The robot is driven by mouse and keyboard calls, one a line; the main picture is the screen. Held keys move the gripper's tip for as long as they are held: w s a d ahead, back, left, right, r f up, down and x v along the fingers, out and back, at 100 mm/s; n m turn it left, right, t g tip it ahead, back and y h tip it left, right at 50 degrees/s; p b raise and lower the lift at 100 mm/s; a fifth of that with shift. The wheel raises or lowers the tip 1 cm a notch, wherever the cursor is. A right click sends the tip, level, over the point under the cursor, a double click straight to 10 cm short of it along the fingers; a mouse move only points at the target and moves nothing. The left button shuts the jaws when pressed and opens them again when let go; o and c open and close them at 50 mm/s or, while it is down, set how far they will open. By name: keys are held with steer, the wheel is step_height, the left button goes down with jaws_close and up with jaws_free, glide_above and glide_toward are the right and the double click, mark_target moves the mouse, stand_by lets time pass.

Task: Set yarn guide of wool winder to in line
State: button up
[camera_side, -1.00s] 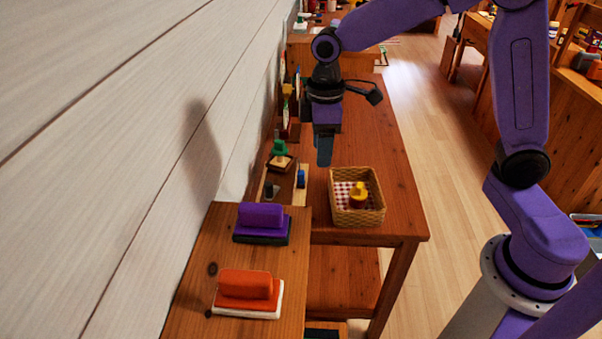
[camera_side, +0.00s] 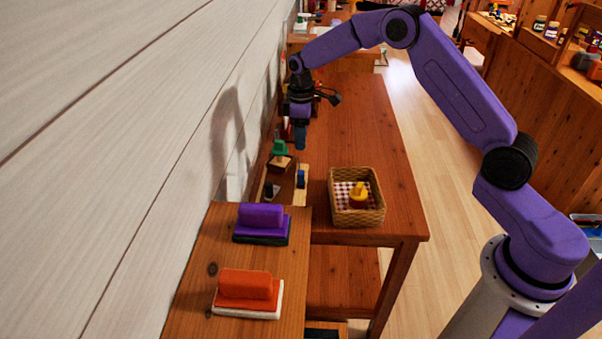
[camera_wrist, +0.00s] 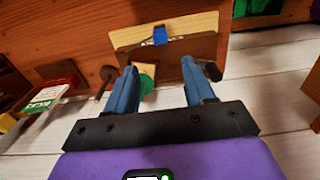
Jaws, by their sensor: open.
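The wool winder (camera_side: 288,184) is a brown and pale wooden base on the table by the wall, with a green top (camera_side: 280,147) and a small blue piece (camera_side: 301,179) at its right edge. In the wrist view the blue piece (camera_wrist: 160,36) sits with a thin metal wire on the pale strip, beyond my fingertips. The green part (camera_wrist: 147,84) shows between my fingers. A dark knob (camera_wrist: 212,72) is by the right finger. My gripper (camera_side: 300,148) is open and empty, above the winder's far end; its two blue fingers show in the wrist view (camera_wrist: 159,66).
A wicker basket (camera_side: 335,212) with a yellow object (camera_side: 358,195) stands right of the winder. The wall is close on the left.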

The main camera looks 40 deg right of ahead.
mark_target(301, 172)
step_height(301, 172, down, 14)
steer(key=shift+r, duration=0.15)
stand_by(0.3)
